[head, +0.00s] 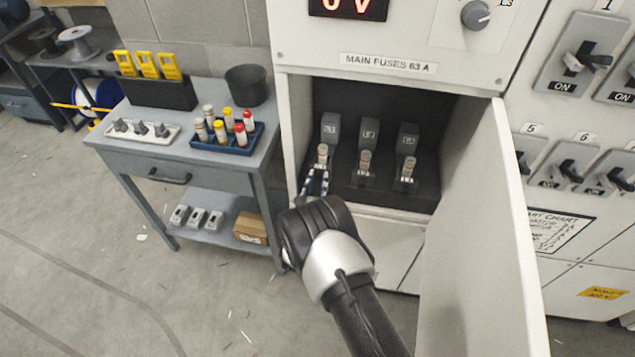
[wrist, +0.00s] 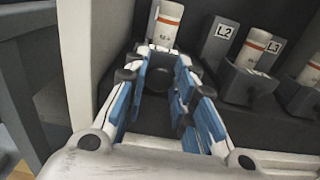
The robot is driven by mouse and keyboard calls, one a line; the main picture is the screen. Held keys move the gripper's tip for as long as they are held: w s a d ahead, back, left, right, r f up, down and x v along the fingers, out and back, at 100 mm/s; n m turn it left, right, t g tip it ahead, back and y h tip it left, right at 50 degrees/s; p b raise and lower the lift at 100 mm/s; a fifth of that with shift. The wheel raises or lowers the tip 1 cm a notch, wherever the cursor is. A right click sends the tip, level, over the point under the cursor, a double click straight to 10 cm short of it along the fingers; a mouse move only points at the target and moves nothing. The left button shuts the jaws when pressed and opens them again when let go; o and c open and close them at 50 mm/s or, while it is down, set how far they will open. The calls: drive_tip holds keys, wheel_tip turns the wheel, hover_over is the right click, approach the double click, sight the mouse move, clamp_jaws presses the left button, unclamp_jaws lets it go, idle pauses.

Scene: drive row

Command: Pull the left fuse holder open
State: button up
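The left fuse holder (head: 321,166) is in the cabinet's fuse bay, first of a row of 3. Its pale fuse (head: 323,152) stands exposed in front of a grey label block (head: 330,127). The fuse also shows at the top of the wrist view (wrist: 167,22). My gripper (head: 318,178) is at the front of this holder. In the wrist view, its blue-padded fingers (wrist: 163,66) are apart, either side of the holder's dark front part. Contact cannot be made out. The fingers and the dark interior partly hide the holder's lower part.
The L2 (head: 365,164) and L3 (head: 408,170) holders stand close to the right, fuses also exposed. The bay's left wall (wrist: 88,50) is close beside my gripper. An open cabinet door (head: 480,230) stands at right. A workbench (head: 180,155) with a blue fuse tray (head: 228,145) is left.

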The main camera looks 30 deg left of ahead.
clamp_jaws()
drive_tip(key=p+v, duration=0.2)
drive_tip(key=v, duration=0.7)
drive_tip(key=shift+p, duration=0.3)
drive_tip(key=o, duration=0.6)
unclamp_jaws()
